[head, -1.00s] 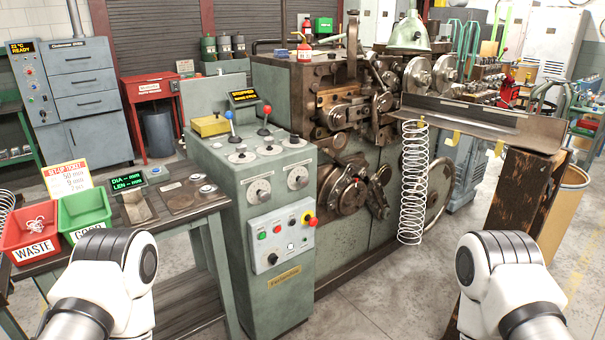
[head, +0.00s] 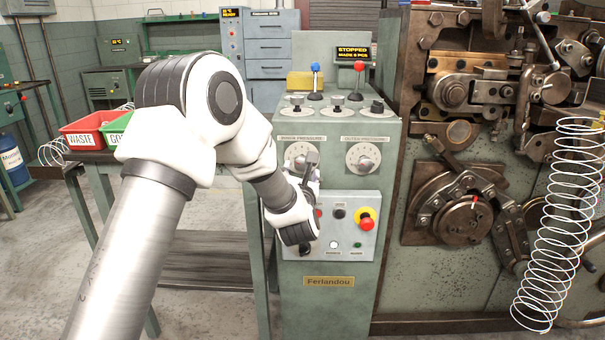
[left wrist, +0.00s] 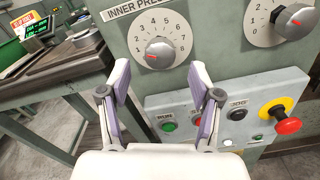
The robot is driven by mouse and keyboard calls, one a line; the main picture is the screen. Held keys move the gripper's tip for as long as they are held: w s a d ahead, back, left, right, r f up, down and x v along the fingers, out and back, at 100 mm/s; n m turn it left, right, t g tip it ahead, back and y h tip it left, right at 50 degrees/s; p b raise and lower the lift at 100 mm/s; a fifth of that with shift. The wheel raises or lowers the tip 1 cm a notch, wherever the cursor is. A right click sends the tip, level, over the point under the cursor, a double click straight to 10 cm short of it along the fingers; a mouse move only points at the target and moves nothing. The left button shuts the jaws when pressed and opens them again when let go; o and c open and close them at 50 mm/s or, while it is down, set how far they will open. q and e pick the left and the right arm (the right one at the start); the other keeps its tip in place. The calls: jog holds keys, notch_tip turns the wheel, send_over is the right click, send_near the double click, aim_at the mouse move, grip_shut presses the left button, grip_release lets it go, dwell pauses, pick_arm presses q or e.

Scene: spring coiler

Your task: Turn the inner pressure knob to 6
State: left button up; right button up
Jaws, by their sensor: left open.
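The inner pressure knob (left wrist: 160,53) is a grey round knob on a pale numbered dial (left wrist: 178,27). Its red mark points to the lower left, at the low end of the scale; the exact number is too small to tell. In the head view the dial (head: 297,150) is partly covered by my left gripper (head: 309,172). My left gripper (left wrist: 158,78) is open and empty. Its two fingers are spread below the knob in the left wrist view, apart from it. My right gripper is in neither view.
The outer pressure knob (head: 363,157) sits just right of the inner one. Below is a button panel with a red emergency button (head: 367,223). Levers (head: 316,85) stand on top. A table with red (head: 90,130) and green bins is at the left. A wire coil (head: 562,220) hangs at the right.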

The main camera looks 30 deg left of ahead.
aim_at(302, 165)
pick_arm(q)
jog(key=x, duration=0.6)
jog(key=shift+f, duration=0.1)
jog(key=c, duration=1.2)
jog(key=shift+o, duration=0.2)
